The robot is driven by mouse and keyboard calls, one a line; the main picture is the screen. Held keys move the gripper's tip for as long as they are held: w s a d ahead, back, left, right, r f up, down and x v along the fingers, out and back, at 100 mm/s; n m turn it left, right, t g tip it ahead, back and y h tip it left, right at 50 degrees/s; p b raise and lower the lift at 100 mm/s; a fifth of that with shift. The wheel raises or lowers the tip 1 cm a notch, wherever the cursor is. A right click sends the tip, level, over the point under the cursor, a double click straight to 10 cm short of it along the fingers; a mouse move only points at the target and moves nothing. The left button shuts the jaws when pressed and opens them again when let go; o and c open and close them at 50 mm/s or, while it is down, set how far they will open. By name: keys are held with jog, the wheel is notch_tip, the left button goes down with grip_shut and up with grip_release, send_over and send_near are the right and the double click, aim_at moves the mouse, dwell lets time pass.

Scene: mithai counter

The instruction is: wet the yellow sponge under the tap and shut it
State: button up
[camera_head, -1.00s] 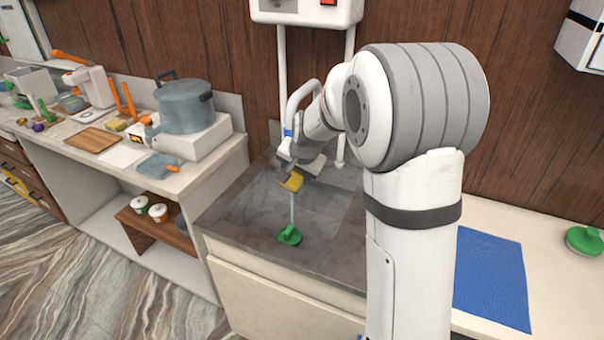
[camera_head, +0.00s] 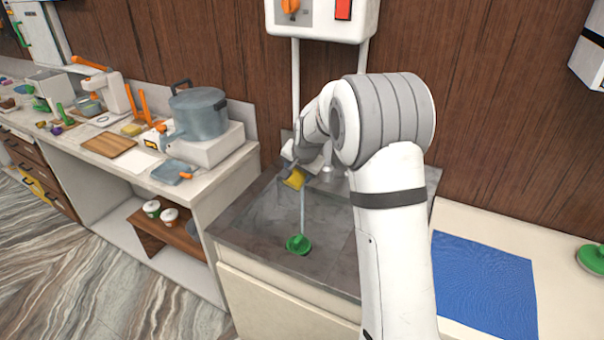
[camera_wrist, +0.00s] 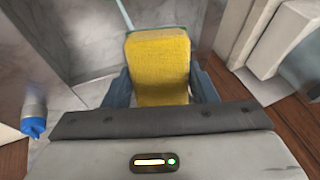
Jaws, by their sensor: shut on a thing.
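The yellow sponge (camera_head: 293,179) is in my gripper (camera_wrist: 160,92), raised above the dark grey sink counter (camera_head: 255,222). In the wrist view the sponge (camera_wrist: 160,55) stands between the two blue-grey fingers, which are shut on it. A thin pale streak (camera_head: 303,212) runs from beside the sponge down to a green round thing (camera_head: 299,244); I cannot tell if it is water or a rod. A grey cylinder with a blue end (camera_wrist: 33,115) is left of the gripper in the wrist view; it may be part of the tap. My arm hides much behind it.
A heater box (camera_head: 322,18) with an orange knob and red switch hangs above, with white pipes below. A blue mat (camera_head: 483,285) lies to the right. A steel pot (camera_head: 198,112) and a wooden board (camera_head: 109,145) stand on the left counter.

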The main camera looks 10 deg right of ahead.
dwell(0.5)
jog(key=s+d+b, duration=0.1)
jog(key=s+b, duration=0.2)
jog(key=s, duration=0.5)
jog(key=shift+d+b, duration=0.15)
jog(key=shift+b, duration=0.25)
jog(key=shift+r, duration=0.1)
dwell(1.1)
jog(key=s+r, duration=0.3)
jog(key=s, duration=0.2)
jog(key=shift+d+r+p, duration=0.4)
jog(key=shift+w, duration=0.1)
dwell(0.3)
